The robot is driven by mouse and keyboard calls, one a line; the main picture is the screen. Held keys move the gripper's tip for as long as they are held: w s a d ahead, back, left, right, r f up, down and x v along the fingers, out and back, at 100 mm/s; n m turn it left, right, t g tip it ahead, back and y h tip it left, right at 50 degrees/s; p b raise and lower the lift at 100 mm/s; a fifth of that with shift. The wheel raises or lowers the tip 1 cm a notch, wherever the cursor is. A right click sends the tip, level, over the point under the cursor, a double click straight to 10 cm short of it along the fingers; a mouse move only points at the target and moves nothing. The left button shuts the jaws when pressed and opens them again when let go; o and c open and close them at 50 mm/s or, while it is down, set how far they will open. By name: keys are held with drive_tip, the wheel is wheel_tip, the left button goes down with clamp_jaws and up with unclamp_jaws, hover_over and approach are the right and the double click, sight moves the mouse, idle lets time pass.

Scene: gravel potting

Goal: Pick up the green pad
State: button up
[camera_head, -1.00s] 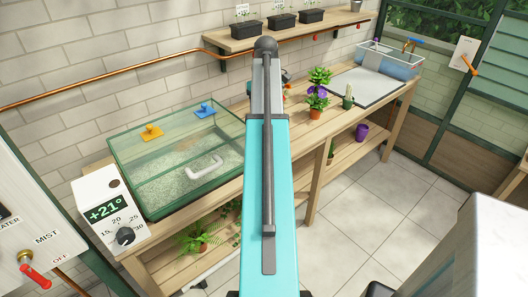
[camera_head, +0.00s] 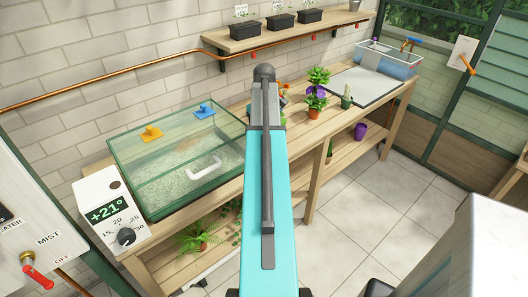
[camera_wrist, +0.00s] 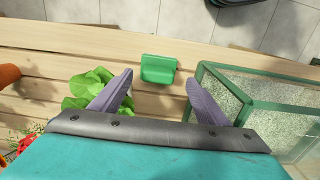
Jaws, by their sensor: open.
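The green pad (camera_wrist: 158,69) lies on the wooden bench (camera_wrist: 60,46) in the wrist view. It is a small bright green block, ahead of and between my fingertips. My gripper (camera_wrist: 158,88) is open and empty, with its two grey fingers spread apart. The pad is beyond the fingertips, apart from both fingers. In the head view my arm covers the middle of the bench, and neither the pad nor the gripper fingers can be made out there.
A green-framed glass tank (camera_head: 180,160) with gravel stands right of the pad in the wrist view (camera_wrist: 245,79). A leafy green plant (camera_wrist: 90,85) is close to the left finger.

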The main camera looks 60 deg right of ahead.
drive_tip(key=shift+f, duration=0.15)
drive_tip(key=shift+w+d+f+p, duration=0.15)
drive_tip(key=shift+f+p, duration=0.15)
drive_tip(key=shift+f, duration=0.3)
drive_tip(key=shift+w+d+f+p, duration=0.1)
drive_tip(key=shift+f+p, duration=0.2)
drive_tip(key=shift+f, duration=1.55)
drive_tip(key=c, duration=1.2)
drive_tip(key=shift+c, duration=0.2)
drive_tip(key=shift+r, duration=0.15)
drive_tip(key=shift+r+b, duration=0.8)
drive_tip(key=shift+r, duration=4.1)
